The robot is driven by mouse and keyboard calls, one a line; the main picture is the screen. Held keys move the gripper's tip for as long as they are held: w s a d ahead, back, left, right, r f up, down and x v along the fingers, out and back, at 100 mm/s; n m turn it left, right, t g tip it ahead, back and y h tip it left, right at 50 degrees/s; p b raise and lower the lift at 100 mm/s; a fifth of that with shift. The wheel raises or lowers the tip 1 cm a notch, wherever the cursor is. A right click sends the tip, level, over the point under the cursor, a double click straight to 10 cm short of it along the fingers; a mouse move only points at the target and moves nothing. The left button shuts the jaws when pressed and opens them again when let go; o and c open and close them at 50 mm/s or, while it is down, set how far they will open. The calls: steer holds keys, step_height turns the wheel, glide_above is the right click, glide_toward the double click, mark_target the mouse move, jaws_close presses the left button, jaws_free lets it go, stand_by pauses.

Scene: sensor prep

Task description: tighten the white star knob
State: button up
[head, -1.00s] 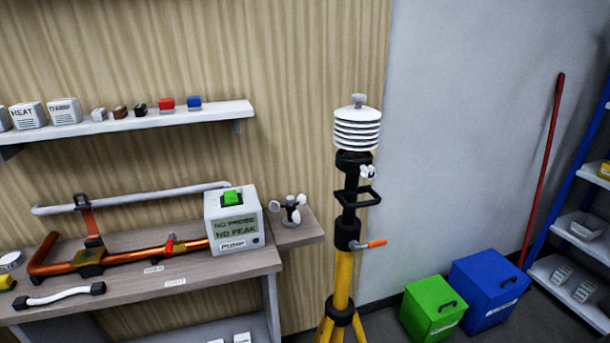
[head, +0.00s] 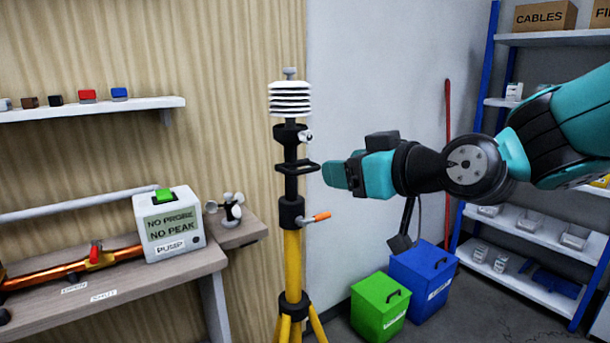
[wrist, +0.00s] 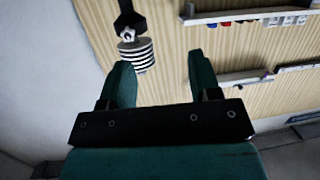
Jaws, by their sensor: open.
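The white star knob (head: 305,136) sits on the right side of the black collar near the top of the mast, just below the white louvred shield (head: 290,98). The mast stands upright on a yellow tripod (head: 292,265). My gripper (head: 328,175) is to the right of the mast and a little lower than the knob, empty and apart from it. In the wrist view my gripper (wrist: 162,75) shows two spread teal fingers with nothing between them. The knob (wrist: 128,35) appears small there, up and left of the fingers, beside the striped shield (wrist: 137,55).
A black bracket (head: 298,168) juts from the mast below the knob, and an orange-handled lever (head: 321,216) lower down. A bench with a pump box (head: 168,225) is left. Green (head: 379,305) and blue (head: 422,280) bins stand right. Air around the knob's right side is clear.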

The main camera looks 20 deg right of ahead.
steer(key=w+d+t+h, duration=0.2)
steer(key=d+t, duration=0.1)
steer(key=d, duration=0.1)
steer(key=p, duration=2)
glide_toward(309, 138)
steer(key=shift+m, duration=0.4)
steer(key=x, duration=0.8)
steer(key=shift+w+r, duration=0.3)
steer(key=shift+r, duration=0.05)
steer(key=shift+w+a+f+p, duration=0.15)
steer(key=shift+w+p, duration=0.25)
steer(key=shift+w, duration=0.05)
steer(key=shift+w+a+f+p, duration=0.15)
steer(key=shift+w+f+p, duration=0.05)
steer(key=shift+w+p, duration=0.25)
steer(key=c, duration=0.9)
